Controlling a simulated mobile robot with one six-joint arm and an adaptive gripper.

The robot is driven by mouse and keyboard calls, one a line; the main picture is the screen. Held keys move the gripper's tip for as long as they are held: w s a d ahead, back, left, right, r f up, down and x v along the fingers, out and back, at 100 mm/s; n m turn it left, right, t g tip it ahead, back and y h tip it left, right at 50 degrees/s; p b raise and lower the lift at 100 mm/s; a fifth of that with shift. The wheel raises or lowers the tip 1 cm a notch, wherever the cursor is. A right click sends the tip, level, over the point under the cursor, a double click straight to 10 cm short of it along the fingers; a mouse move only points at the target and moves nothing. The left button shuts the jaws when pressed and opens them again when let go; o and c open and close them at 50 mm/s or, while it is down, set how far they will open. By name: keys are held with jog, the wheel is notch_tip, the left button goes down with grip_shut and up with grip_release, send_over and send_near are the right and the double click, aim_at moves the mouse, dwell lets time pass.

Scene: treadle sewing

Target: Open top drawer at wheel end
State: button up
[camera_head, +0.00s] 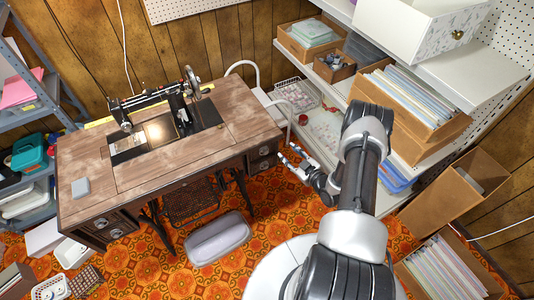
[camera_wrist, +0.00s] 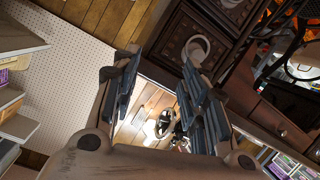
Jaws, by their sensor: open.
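The sewing table (camera_head: 190,165) has two stacked dark carved drawers at its right end, the end by the machine's handwheel (camera_head: 190,80). The top drawer (camera_head: 263,150) looks closed and has a pale round pull. In the wrist view the top drawer (camera_wrist: 178,35) and its ring pull (camera_wrist: 196,47) show at the upper middle, just beyond my fingers. The lower drawer (camera_wrist: 215,18) is partly cut off by the frame. My gripper (camera_head: 289,157) is open and empty, just right of the drawer fronts. Its spread fingers also show in the wrist view (camera_wrist: 158,88). I see no contact with the pull.
White shelves (camera_head: 330,75) with boxes and a paper-filled crate stand close on the right of my arm. A cardboard box (camera_head: 455,195) stands at the right.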

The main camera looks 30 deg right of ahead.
jog(key=s+a+f+m+t, duration=0.25)
jog(key=s+a+f, duration=0.3)
jog(key=s, duration=0.45)
jog(key=b, duration=0.5)
send_near(266, 153)
jog(key=shift+t+h, duration=0.3)
jog(key=shift+t, duration=0.05)
jog(key=w, duration=0.6)
jog(key=w+f, duration=0.1)
jog(key=w, duration=0.2)
jog(key=shift+a, duration=0.25)
grip_shut()
